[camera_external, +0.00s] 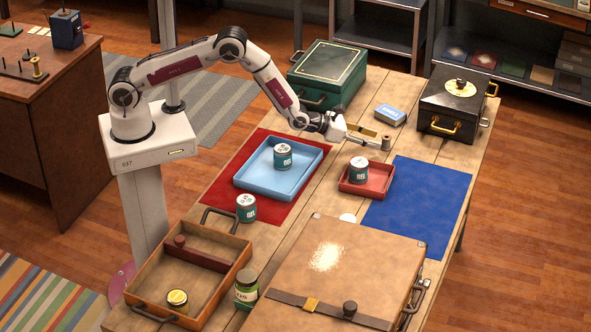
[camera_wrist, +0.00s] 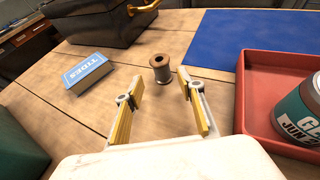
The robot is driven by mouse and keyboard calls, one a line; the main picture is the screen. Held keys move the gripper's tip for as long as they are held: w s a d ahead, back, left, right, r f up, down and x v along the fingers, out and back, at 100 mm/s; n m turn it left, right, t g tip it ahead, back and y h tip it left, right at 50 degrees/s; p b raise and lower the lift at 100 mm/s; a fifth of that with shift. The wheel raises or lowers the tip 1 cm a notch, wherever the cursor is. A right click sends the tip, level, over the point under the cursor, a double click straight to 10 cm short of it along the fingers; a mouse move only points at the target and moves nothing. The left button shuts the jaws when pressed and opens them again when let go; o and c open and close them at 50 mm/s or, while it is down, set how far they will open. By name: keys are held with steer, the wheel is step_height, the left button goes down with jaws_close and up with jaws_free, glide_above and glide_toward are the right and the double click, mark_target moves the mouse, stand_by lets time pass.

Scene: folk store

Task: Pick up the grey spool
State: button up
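The grey spool (camera_wrist: 164,70) stands upright on the bare wooden table in the wrist view, with a brown top and a dark centre hole. It also shows in the external view (camera_external: 386,143), just right of my gripper. My gripper (camera_external: 372,141) is low over the table. In the wrist view its two yellow-padded fingers (camera_wrist: 160,90) are spread wide apart with nothing between them. The spool lies just beyond the fingertips, nearer the right one, and appears apart from both.
A red tray (camera_external: 366,183) with a can is close on the right. A blue book (camera_wrist: 88,72) lies to the left. A black case (camera_external: 455,103) stands behind, beside a blue mat (camera_external: 420,205). A green box (camera_external: 328,75) stands at the far left. Bare wood surrounds the spool.

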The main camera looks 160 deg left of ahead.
mark_target(384, 149)
steer(key=shift+a, duration=0.15)
steer(key=shift+w+x, duration=0.1)
steer(key=shift+x, duration=1.15)
steer(key=shift+w+x, duration=0.15)
steer(key=shift+x, duration=1.05)
steer(key=shift+r, duration=0.2)
steer(key=c, duration=0.9)
